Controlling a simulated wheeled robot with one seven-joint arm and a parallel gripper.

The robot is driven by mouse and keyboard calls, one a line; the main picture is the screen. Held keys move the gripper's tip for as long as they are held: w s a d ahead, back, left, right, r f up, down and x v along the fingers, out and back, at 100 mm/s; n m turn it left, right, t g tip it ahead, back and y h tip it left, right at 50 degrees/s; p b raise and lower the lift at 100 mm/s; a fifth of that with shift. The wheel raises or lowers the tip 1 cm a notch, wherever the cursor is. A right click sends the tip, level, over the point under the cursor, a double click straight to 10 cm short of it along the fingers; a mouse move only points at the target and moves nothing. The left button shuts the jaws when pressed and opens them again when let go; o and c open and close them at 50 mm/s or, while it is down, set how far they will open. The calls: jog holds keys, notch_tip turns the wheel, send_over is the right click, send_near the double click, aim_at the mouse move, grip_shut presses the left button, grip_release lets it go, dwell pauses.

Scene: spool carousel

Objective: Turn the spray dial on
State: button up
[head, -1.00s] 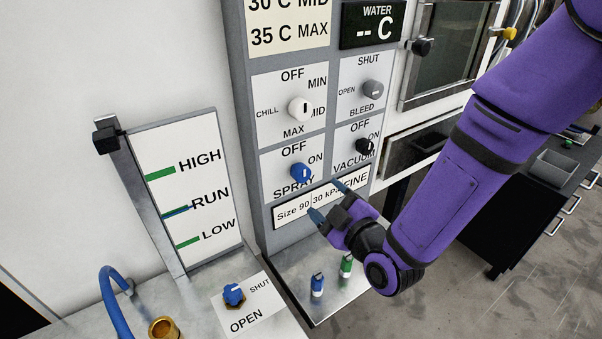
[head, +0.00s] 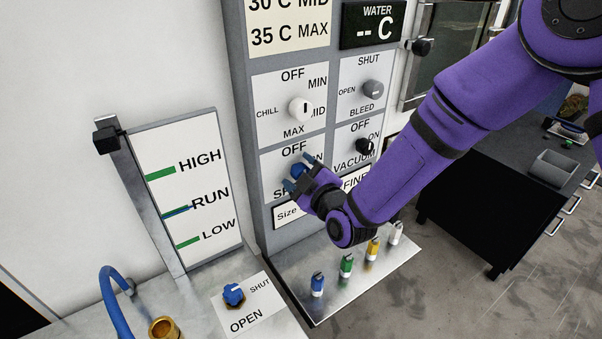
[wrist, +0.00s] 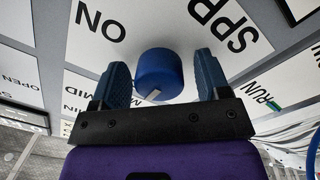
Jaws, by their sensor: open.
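The spray dial (head: 298,170) is a blue round knob on the white panel, below OFF and beside ON. My gripper (head: 303,174) is right at it and partly covers it and the SPRAY label. In the wrist view the spray dial (wrist: 158,72) sits between my two open blue fingers (wrist: 160,66), with a visible gap on each side. A white pointer mark shows on the knob's lower edge there. The ON label (wrist: 98,22) reads upside down at the upper left. OFF is hidden in the wrist view.
The white chill dial (head: 300,109) is just above, and the black vacuum dial (head: 365,147) is to the right. A grey bleed dial (head: 373,89) is at the upper right. Several small coloured-and-white bottles, including a blue one (head: 317,284), stand on the metal shelf below.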

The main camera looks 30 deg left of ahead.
jog(key=c, duration=0.9)
jog(key=shift+m, duration=0.3)
jog(key=m, duration=0.3)
jog(key=shift+w+m, duration=0.1)
jog(key=shift+m, duration=0.3)
jog(key=m, duration=0.4)
jog(key=shift+d, duration=0.1)
jog(key=m, duration=0.4)
jog(key=shift+w+m+g, duration=0.1)
jog(key=shift+m+g, duration=0.3)
jog(key=shift+f+m, duration=0.1)
jog(key=shift+m, duration=2)
